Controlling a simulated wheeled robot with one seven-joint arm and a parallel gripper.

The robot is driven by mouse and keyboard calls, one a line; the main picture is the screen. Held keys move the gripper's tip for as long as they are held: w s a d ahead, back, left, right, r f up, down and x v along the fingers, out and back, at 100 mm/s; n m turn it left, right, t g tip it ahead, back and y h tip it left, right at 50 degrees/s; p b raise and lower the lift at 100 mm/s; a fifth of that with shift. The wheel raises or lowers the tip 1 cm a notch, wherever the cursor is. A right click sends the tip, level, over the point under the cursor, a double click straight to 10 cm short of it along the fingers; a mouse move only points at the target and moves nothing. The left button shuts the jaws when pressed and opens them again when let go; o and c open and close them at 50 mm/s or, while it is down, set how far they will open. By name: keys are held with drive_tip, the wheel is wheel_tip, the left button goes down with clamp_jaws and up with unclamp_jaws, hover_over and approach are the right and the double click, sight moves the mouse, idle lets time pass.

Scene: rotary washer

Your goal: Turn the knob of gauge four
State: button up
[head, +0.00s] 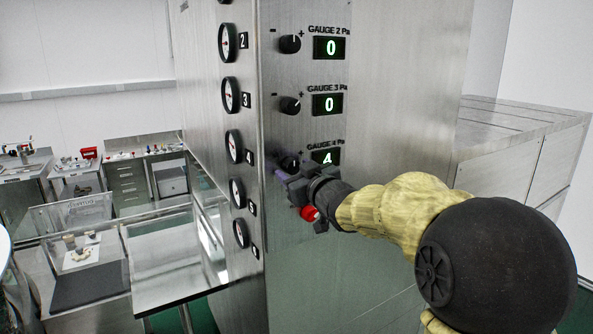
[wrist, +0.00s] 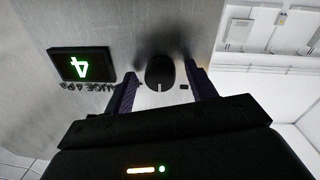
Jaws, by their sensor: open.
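The gauge 4 knob (wrist: 160,71) is black and round with a pale pointer line. It sits on the steel panel between the open fingers of my gripper (wrist: 165,78), with a gap showing on both sides. I cannot tell how far the fingertips reach along it. In the head view my gripper (head: 284,178) is at the panel and partly hides this knob (head: 289,160). The gauge 4 display (head: 326,157) shows a green 4; it also shows upside down in the wrist view (wrist: 82,66). The gauge 4 dial (head: 234,146) is on the adjoining face.
The gauge 3 knob (head: 290,105) and display (head: 328,104), reading 0, are just above. The gauge 2 knob (head: 290,44) and display (head: 329,47), also 0, are higher. A metal counter (head: 520,125) stands right; a steel table (head: 175,275) stands left.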

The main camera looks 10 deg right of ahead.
drive_tip(key=c, duration=1)
drive_tip(key=shift+f+n+b, duration=0.15)
drive_tip(key=shift+n+b, duration=0.25)
drive_tip(key=shift+b, duration=0.25)
drive_tip(key=shift+f+n+b, duration=0.1)
drive_tip(key=shift+n+b, duration=0.9)
drive_tip(key=shift+b, duration=0.05)
drive_tip(key=n+b, duration=0.2)
drive_tip(key=shift+d+n, duration=0.1)
drive_tip(key=shift+n, duration=0.2)
drive_tip(key=n+b, duration=0.3)
drive_tip(key=shift+n+t, duration=0.3)
drive_tip(key=shift+d+r+n+y+b, duration=0.1)
drive_tip(key=shift+n+y+b, duration=0.1)
drive_tip(key=shift+n+b, duration=0.45)
drive_tip(key=shift+d+r+n+y+b, duration=0.1)
drive_tip(key=shift+n+y+b, duration=0.15)
drive_tip(key=shift+n, duration=0.7)
